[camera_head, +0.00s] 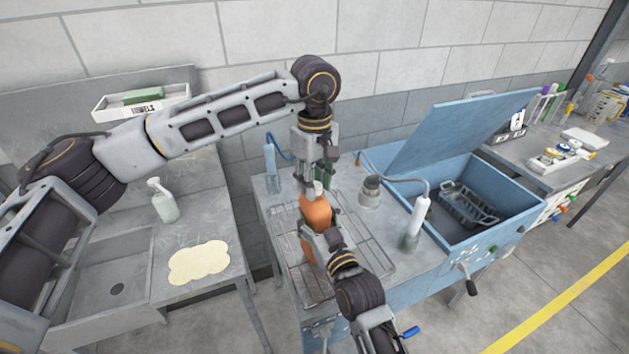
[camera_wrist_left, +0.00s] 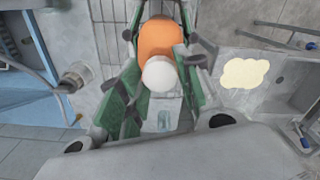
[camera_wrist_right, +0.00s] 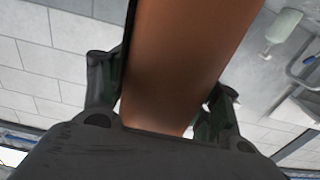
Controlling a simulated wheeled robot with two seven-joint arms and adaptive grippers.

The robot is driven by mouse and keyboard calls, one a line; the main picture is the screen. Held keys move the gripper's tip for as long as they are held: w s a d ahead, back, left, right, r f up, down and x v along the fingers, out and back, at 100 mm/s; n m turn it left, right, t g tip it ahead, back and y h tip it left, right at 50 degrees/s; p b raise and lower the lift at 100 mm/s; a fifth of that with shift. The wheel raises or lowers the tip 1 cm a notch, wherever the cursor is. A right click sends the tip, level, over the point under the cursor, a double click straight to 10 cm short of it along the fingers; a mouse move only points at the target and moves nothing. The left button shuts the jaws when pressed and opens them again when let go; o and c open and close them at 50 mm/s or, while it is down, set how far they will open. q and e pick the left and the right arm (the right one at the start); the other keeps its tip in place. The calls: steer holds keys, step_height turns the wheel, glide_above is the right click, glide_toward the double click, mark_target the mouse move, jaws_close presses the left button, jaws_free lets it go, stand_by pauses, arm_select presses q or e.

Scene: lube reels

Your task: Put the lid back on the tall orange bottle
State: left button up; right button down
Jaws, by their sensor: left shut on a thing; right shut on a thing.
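The tall orange bottle (camera_head: 316,212) stands over the wire rack on the blue workbench. My right gripper (camera_head: 322,236) is shut on the bottle's body from the front; the bottle (camera_wrist_right: 190,60) fills the middle of the right wrist view between the fingers. My left gripper (camera_head: 316,178) points down from above at the bottle's top. It is shut on the white lid (camera_wrist_left: 160,74), which shows in front of the orange bottle (camera_wrist_left: 160,36) in the left wrist view. Whether the lid touches the bottle's neck is hard to tell.
A blue bin with a raised lid (camera_head: 455,130) stands right of the rack (camera_head: 375,258). A spray bottle (camera_head: 163,202) and a cream patch (camera_head: 198,262) are on the left sink counter.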

arm_select(q)
steer(key=shift+m, duration=0.4)
steer(key=o, duration=1.2)
steer(key=shift+r, duration=0.1)
step_height(320, 180, up, 12)
arm_select(e)
steer(key=shift+c, duration=1.5)
jaws_free()
steer(key=shift+s+d, duration=0.1)
steer(key=shift+s, duration=0.05)
steer(key=v, duration=1.1)
steer(key=shift+s, duration=0.35)
